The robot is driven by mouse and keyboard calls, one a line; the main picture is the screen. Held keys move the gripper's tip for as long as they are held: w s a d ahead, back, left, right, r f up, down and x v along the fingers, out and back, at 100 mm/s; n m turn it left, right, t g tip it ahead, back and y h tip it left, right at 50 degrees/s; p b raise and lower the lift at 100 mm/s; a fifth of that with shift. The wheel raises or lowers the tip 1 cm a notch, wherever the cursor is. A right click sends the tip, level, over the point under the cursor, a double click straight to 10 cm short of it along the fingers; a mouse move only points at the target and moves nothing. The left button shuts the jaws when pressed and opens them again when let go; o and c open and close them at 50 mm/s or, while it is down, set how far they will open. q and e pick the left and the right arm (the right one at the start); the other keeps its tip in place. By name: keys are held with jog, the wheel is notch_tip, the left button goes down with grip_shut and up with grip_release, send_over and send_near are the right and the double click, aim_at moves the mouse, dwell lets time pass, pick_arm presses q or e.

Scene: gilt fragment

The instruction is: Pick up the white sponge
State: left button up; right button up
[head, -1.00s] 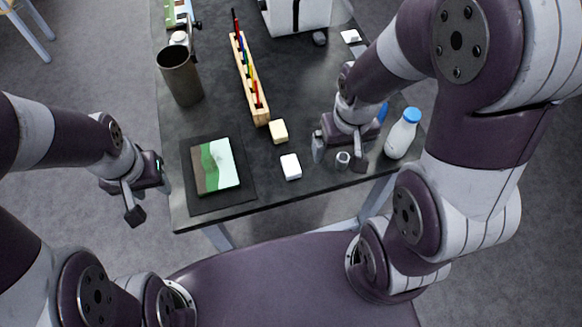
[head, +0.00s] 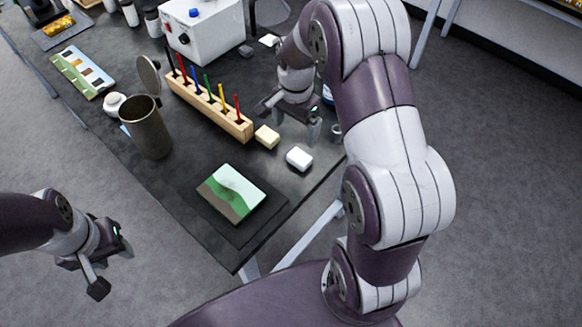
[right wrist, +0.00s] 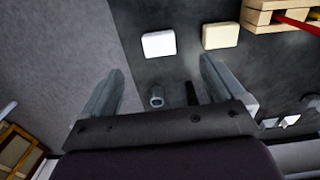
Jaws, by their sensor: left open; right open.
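The white sponge (head: 299,158) is a small white block lying on the dark table near its front edge in the head view. It also shows in the right wrist view (right wrist: 158,44), beyond my fingertips and left of the cream block. My right gripper (head: 292,125) is open and empty above the table, just behind the sponge in the head view and apart from it. In the right wrist view its two fingers (right wrist: 160,82) are spread wide with nothing between them touching. My left gripper (head: 112,268) is open and empty, off the table's left side.
A cream block (head: 267,136) lies close beside the sponge, by a wooden rack (head: 208,108) of coloured sticks. A painted panel (head: 231,193) lies on a dark mat (head: 262,233). A metal canister (head: 148,132) and a white machine (head: 204,30) stand further back. A small grey cup (right wrist: 157,97) is near the right gripper.

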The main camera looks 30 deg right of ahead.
notch_tip(320, 180, down, 3)
jog(key=d, duration=0.2)
jog(key=p, duration=0.1)
send_over(299, 157)
jog(key=f, duration=0.5)
jog(key=shift+a, duration=0.35)
jog(key=f, duration=0.1)
jog(key=f+p, duration=0.1)
jog(key=f, duration=0.2)
jog(key=shift+d+f, duration=0.3)
jog(key=shift+d, duration=0.1)
jog(key=shift+f, duration=0.25)
pick_arm(q)
jog(key=shift+w+d+r, duration=0.1)
jog(key=shift+d+r, duration=0.15)
jog(key=shift+r, duration=0.4)
jog(key=shift+d+r, duration=0.25)
jog(key=shift+r, duration=0.35)
pick_arm(e)
jog(key=shift+a, duration=0.15)
jog(key=c, duration=1.2)
pick_arm(q)
jog(key=shift+d, duration=0.1)
